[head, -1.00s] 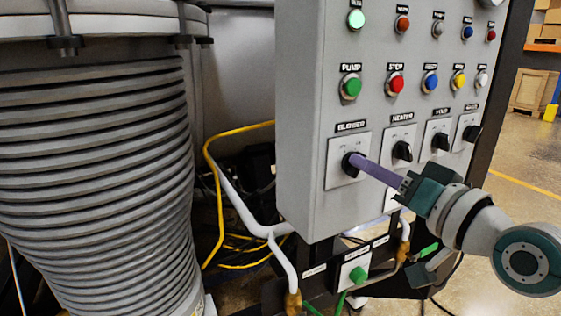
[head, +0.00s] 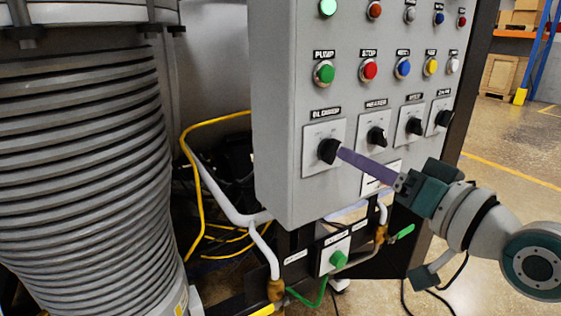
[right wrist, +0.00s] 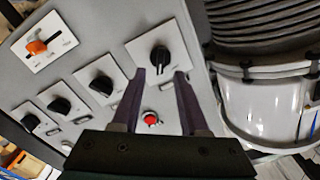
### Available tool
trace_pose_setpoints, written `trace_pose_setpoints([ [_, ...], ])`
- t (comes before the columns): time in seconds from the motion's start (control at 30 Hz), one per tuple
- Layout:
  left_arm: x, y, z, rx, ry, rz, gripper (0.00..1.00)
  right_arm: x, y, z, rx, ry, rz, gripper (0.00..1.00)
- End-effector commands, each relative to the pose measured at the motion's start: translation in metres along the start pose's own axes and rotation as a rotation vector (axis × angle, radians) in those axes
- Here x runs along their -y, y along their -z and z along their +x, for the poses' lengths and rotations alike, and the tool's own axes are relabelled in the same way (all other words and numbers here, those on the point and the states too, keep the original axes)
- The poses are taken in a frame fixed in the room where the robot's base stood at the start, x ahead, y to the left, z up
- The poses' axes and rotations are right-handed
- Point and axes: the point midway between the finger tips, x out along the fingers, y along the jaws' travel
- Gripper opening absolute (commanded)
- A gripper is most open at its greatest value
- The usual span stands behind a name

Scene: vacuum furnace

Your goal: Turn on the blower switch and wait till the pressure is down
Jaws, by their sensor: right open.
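The blower switch (head: 328,150) is a black knob on a square white plate, under the "BLOWER" label at the lower left of the grey control panel (head: 280,100). Its knob looks tilted compared with the heater knob beside it. My right gripper (head: 342,153) points at it from the right, with purple fingers. In the right wrist view the fingers (right wrist: 160,74) are open, with tips at either side of the blower knob (right wrist: 159,58) and just below it; I cannot tell if they touch. No pressure reading shows. My left gripper is out of view.
Other black knobs, such as the heater switch (head: 376,137), sit to the right. Push buttons above include a green pump button (head: 324,73) and a red stop button (head: 369,70). A large ribbed bellows (head: 80,170) stands left.

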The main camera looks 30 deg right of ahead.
Motion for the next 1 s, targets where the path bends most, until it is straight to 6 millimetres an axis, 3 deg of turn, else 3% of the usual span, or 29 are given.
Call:
trace_pose_setpoints([
  [0.2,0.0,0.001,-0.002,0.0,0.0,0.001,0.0,0.0,0.0,-0.039,0.004,-0.001,-0.001,0.44],
  [0.4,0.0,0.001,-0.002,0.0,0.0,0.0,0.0,0.0,0.0,-0.058,0.002,0.0,-0.001,0.44],
  [1.0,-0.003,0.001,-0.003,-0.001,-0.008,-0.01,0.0,0.001,0.0,-0.061,0.003,0.001,-0.001,0.44],
])
